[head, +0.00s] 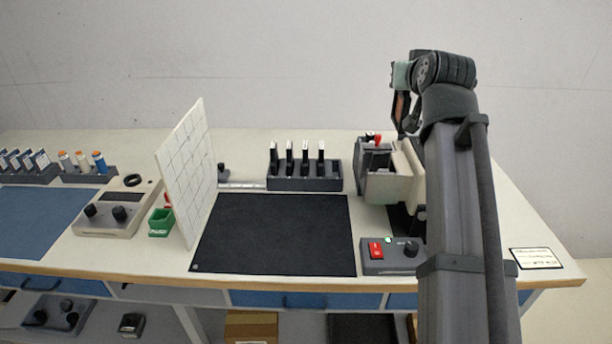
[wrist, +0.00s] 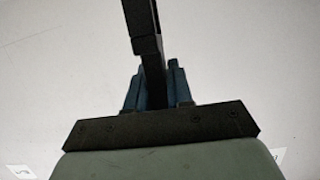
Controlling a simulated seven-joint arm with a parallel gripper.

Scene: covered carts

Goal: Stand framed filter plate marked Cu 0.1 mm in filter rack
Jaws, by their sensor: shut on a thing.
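My gripper (head: 402,91) is raised at the right, above the back of the bench, and points down. It is shut on a dark-framed plate (head: 399,107) with a copper-coloured face; its marking cannot be read. In the wrist view the plate (wrist: 149,45) shows edge-on as a dark bar between the blue fingers of my gripper (wrist: 155,88). A dark rack (head: 305,185), seemingly the filter rack, stands at the back middle of the bench with several upright dark pieces with pale edges. The plate is well apart from the rack, to its right and higher.
A grey-and-cream device (head: 382,188) with a red knob stands below my gripper. A control box (head: 392,258) with a red switch sits in front. A white tiled panel (head: 187,172) stands upright left of the clear black mat (head: 275,235). My arm hides the bench's right part.

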